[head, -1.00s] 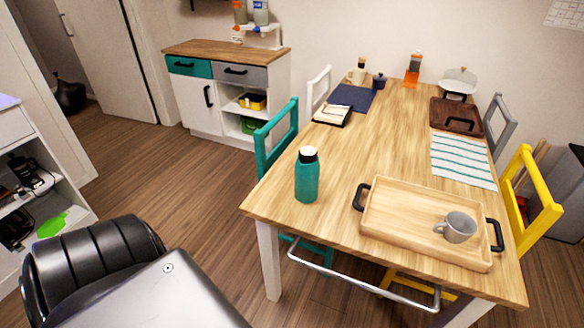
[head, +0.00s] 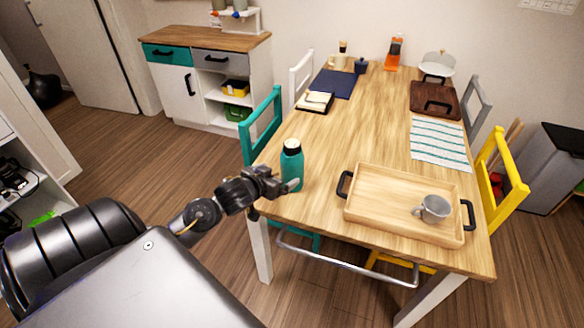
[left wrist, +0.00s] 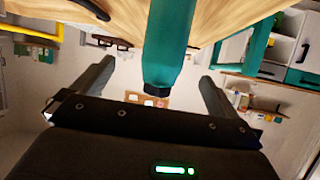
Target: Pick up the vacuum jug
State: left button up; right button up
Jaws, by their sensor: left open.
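The vacuum jug (head: 292,168) is a teal bottle with a dark cap and pale collar. It stands upright at the near left corner of the wooden table (head: 330,125). My left gripper (head: 284,184) is at the jug's near left side, level with its lower body, and one finger overlaps it in the head view. In the left wrist view, which is upside down, the jug (left wrist: 168,45) shows between the spread fingers of my gripper (left wrist: 156,72), with gaps on both sides. I cannot tell how far the jug reaches between them. My right gripper is not in view.
Right of the jug lies a wooden tray (head: 375,218) with black handles, holding a grey mug (head: 433,208). A teal chair (head: 262,125) stands at the table's left side and a yellow chair (head: 497,185) at its right. A notebook (head: 315,101) lies behind the jug.

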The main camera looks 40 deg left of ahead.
aim_at(286, 163)
pick_arm(q)
jog(key=w, duration=0.2)
jog(key=w+a, duration=0.1)
jog(key=w, duration=0.1)
jog(key=w+f, duration=0.1)
jog(key=w, duration=0.1)
jog(key=shift+w+a, duration=0.1)
jog(key=shift+a, duration=0.25)
jog(key=shift+w+a+f+t, duration=0.15)
jog(key=shift+w+t, duration=0.15)
jog(key=shift+w, duration=0.15)
jog(key=x, duration=0.4)
jog(key=shift+a+f, duration=0.1)
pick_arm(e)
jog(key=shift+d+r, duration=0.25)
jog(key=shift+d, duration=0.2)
pick_arm(q)
jog(key=shift+c, duration=0.3)
jog(key=c, duration=1.4)
jog(key=shift+c, duration=0.6)
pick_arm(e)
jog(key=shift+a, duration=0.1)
